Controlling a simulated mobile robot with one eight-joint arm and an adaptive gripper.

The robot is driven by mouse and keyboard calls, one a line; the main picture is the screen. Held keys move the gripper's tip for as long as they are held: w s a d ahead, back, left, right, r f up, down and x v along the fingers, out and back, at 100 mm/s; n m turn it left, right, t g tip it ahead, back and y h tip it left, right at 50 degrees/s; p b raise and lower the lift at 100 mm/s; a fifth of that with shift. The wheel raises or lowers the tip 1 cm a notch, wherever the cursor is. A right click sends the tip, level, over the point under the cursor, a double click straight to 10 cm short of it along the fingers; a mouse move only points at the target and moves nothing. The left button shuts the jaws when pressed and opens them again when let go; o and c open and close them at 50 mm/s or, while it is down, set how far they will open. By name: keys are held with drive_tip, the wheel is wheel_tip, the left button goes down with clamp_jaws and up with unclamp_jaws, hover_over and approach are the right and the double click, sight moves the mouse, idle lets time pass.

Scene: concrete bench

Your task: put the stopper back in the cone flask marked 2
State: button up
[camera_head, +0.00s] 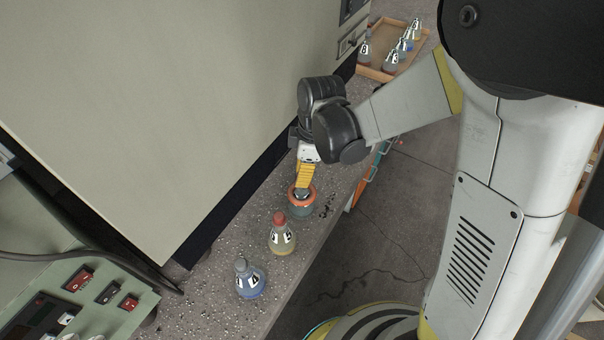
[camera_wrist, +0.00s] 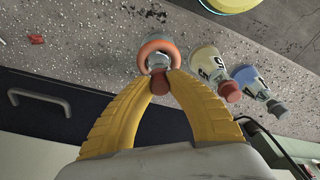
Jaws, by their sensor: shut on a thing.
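My gripper (camera_head: 303,186) points down over a grey-green flask (camera_head: 300,211) on the concrete bench. An orange ring (camera_head: 291,200) sits around this flask's upper part; the ring (camera_wrist: 144,50) also shows in the wrist view. There, my yellow fingers (camera_wrist: 160,84) are closed on a reddish-brown stopper (camera_wrist: 159,82) at the ring's near edge. I cannot tell whether the stopper is in the flask's neck or just above it. The flask's mark cannot be read in either view.
A yellowish flask (camera_head: 283,239) with a red stopper and a blue flask (camera_head: 250,282) with a grey stopper stand close by along the bench. A wooden tray (camera_head: 378,74) with several flasks is at the back. A large beige cabinet (camera_head: 170,100) borders the bench's left side.

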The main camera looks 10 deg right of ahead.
drive_tip(key=shift+f, duration=0.2)
idle(0.4)
drive_tip(key=shift+f+b, duration=0.35)
drive_tip(key=shift+b, duration=0.15)
drive_tip(key=o, duration=1.4)
drive_tip(key=shift+o, duration=0.2)
wheel_tip(320, 180, up, 9)
drive_tip(key=p, duration=0.7)
drive_tip(key=shift+r, duration=0.1)
